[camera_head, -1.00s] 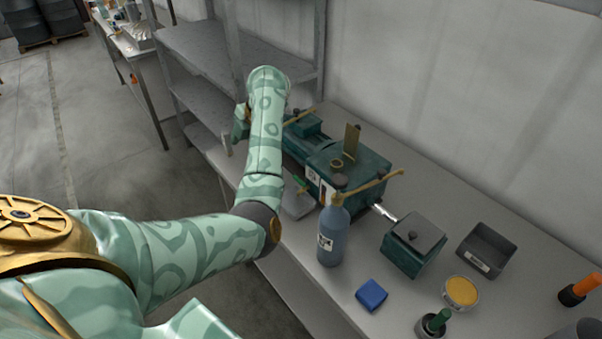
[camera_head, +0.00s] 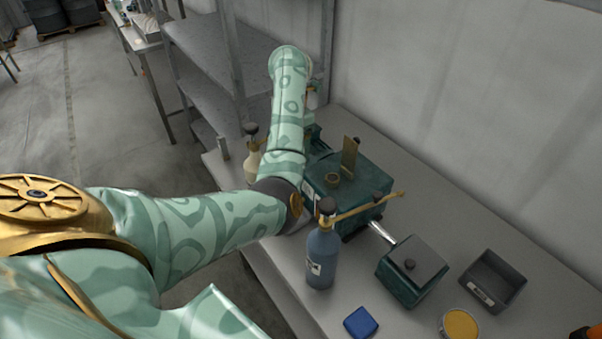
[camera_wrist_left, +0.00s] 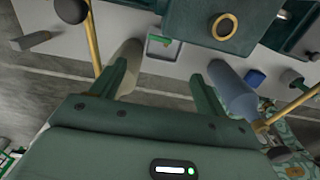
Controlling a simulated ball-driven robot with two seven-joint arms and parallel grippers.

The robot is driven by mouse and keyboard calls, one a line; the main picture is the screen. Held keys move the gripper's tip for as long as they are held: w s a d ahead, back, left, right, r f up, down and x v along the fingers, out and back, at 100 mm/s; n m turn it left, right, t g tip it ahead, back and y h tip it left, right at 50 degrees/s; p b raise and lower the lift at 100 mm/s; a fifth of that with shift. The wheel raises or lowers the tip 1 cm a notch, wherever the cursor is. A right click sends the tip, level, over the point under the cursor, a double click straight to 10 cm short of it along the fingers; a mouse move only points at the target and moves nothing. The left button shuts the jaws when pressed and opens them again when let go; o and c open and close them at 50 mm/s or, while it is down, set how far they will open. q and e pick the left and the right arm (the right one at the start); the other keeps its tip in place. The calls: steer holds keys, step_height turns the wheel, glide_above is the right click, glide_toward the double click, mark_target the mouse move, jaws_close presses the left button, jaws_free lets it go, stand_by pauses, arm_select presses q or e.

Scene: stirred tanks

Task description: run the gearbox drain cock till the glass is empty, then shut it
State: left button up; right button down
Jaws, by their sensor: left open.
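The dark green gearbox (camera_head: 350,183) stands on the grey bench, with a brass ring on its top; the gearbox also shows at the top of the left wrist view (camera_wrist_left: 205,22). A small green handle (camera_wrist_left: 158,40), which looks like the drain cock, sits low at the gearbox's side. My left gripper (camera_wrist_left: 152,75) is open, its fingers apart and nothing seen held between them. In the picture the green handle lies just beyond the fingertips, apart from them. In the head view my arm hides this gripper and the handle. I cannot make out the sight glass or its level.
A blue bottle (camera_head: 322,258) stands in front of the gearbox, right of the fingers in the wrist view. A cream bottle (camera_head: 252,166) stands left of my arm. A green box (camera_head: 411,270), open grey bin (camera_head: 492,279), blue block (camera_head: 361,322) and yellow-topped tin (camera_head: 460,324) occupy the bench's right.

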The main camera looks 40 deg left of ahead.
arm_select(q)
step_height(320, 180, down, 16)
steer(key=b, duration=1.1)
steer(key=shift+s+b, duration=0.15)
steer(key=shift+b, duration=0.2)
arm_select(e)
step_height(320, 180, down, 12)
steer(key=s, duration=0.2)
steer(key=shift+s+g, duration=0.3)
